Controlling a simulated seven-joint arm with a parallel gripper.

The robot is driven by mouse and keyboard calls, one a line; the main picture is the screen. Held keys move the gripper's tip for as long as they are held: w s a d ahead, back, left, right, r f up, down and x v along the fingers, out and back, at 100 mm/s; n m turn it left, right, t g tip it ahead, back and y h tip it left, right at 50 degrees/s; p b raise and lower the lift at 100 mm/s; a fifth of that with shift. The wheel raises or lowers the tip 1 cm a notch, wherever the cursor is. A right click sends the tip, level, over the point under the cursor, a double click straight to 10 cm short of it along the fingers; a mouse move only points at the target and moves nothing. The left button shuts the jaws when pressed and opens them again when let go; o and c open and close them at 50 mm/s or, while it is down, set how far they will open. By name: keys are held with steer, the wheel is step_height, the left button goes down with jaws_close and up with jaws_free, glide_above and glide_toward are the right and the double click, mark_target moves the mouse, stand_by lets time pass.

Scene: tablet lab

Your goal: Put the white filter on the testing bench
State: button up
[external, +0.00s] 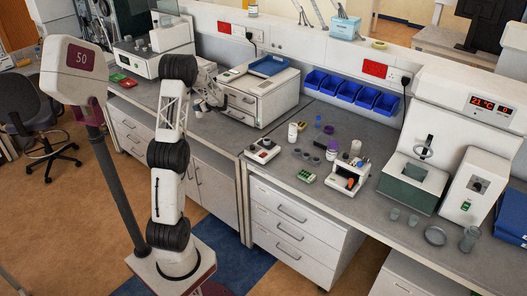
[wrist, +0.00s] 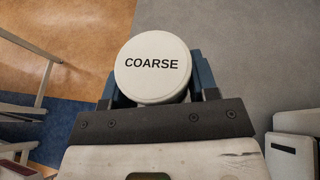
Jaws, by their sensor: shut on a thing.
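The white filter (wrist: 152,70) is a round white disc marked "COARSE" in the wrist view. My gripper (wrist: 154,88) is shut on it, with a dark blue finger on each side. In the external view my gripper (external: 214,98) is at the left part of the long grey bench (external: 222,124), just left of a white drawer unit. I cannot make out the filter there. The wrist view shows the grey bench top (wrist: 260,60) to the right of the filter and the floor to the left. Which part of the bench is the testing bench is not marked.
The white drawer unit (external: 265,97) carries a blue tray. Blue bins (external: 350,93) line the back. Small jars and a white tester (external: 348,178) crowd the middle bench. A machine with a red display (external: 470,120) stands right, with glassware in front.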

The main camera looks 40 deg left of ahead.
steer(key=shift+w+a, duration=0.25)
steer(key=shift+f, duration=0.1)
steer(key=shift+f, duration=1.7)
steer(key=shift+f, duration=0.15)
steer(key=o, duration=1)
steer(key=shift+c, duration=0.2)
steer(key=v, duration=0.7)
steer(key=shift+d+r, duration=0.2)
steer(key=shift+r, duration=0.05)
steer(key=shift+w, duration=0.1)
